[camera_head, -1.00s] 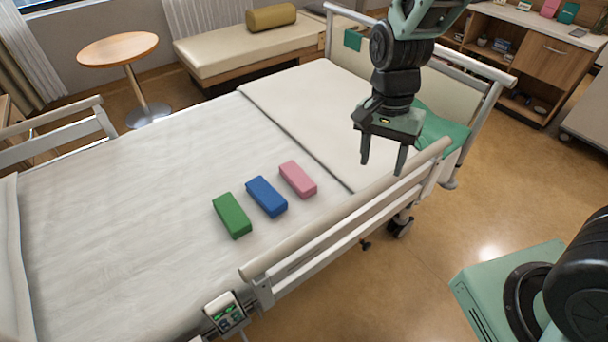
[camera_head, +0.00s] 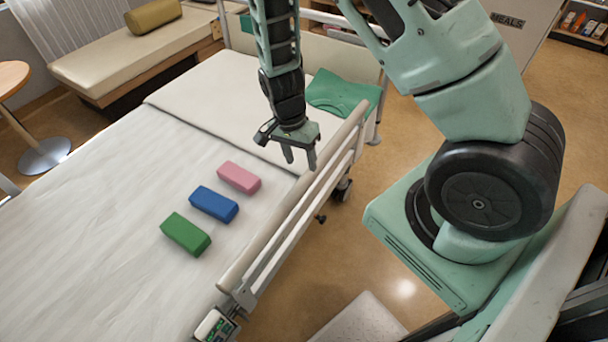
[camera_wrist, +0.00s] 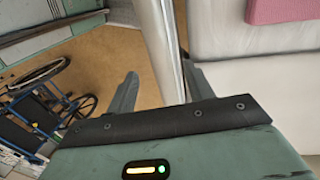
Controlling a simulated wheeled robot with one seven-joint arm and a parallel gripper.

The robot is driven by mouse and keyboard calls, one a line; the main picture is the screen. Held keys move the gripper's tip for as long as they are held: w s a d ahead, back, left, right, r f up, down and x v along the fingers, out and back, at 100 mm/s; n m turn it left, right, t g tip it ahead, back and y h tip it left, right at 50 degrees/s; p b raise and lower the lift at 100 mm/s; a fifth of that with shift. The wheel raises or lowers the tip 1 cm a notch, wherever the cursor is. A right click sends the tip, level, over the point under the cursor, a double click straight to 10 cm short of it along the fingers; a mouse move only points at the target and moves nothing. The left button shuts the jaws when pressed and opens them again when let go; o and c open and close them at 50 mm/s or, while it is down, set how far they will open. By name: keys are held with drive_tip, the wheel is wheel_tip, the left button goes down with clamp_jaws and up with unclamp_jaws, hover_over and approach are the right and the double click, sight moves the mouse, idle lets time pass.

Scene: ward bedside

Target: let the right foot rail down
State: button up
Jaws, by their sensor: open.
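The raised foot rail (camera_head: 292,215), a cream top bar over white bars, runs along the bed's near long side in the head view. My gripper (camera_head: 301,161) is open and empty, pointing down close to the rail's top bar. In the wrist view a pale upright band, likely the rail (camera_wrist: 160,45), shows between the two spread fingers (camera_wrist: 160,90). I cannot tell whether the fingers are level with the bar or above it; no grip on it shows. A small control panel with green marks (camera_head: 215,326) is by the rail's near end.
Green (camera_head: 186,234), blue (camera_head: 214,204) and pink (camera_head: 239,177) blocks lie on the bed (camera_head: 110,200). A green cloth (camera_head: 342,93) lies at the bed's far end. The wrist view shows a wheelchair (camera_wrist: 40,110). Open floor lies right of the rail.

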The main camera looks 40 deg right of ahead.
sight(305, 177)
drive_tip(key=f, duration=0.2)
drive_tip(key=s+f, duration=0.1)
drive_tip(key=f, duration=0.3)
drive_tip(key=shift+s+d+f+p, duration=0.15)
drive_tip(key=shift+d+f+p, duration=0.1)
drive_tip(key=shift+f+p, duration=0.05)
clamp_jaws()
